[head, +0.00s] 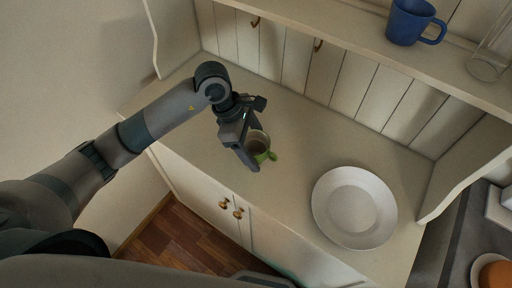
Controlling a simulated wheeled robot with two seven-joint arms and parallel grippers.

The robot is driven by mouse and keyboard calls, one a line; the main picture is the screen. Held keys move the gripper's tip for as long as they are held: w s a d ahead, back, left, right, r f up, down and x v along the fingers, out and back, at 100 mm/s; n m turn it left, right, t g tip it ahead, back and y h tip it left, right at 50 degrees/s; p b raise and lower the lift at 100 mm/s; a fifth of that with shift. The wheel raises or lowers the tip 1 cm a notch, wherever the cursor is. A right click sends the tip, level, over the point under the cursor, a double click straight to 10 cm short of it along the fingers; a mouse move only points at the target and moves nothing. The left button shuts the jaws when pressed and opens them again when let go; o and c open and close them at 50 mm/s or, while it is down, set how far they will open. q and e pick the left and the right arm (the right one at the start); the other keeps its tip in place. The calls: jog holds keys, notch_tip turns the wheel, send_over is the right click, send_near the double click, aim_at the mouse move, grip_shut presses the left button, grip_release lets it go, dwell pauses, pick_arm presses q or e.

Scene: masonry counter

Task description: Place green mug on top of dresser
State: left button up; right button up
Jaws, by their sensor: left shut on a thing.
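The green mug (259,148) is in the head view, over the left part of the dresser's counter (300,127). Its dark inside and a green handle at its lower right show. My left gripper (252,150) comes in from the left and is shut on the mug, partly covering its left side. I cannot tell whether the mug's base touches the counter. My right gripper is not in view.
A white plate (354,207) lies on the counter to the right of the mug. A blue mug (411,22) and a clear glass (490,58) stand on the shelf above. Counter between mug and plate is clear.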

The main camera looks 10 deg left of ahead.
pick_arm(q)
jog(key=shift+f, duration=0.65)
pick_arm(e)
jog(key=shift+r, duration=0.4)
pick_arm(q)
jog(key=shift+f, duration=0.15)
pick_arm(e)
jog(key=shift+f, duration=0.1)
pick_arm(q)
jog(key=shift+f, duration=0.1)
jog(key=o, duration=1.2)
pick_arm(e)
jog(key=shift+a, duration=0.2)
pick_arm(q)
jog(key=shift+r, duration=0.25)
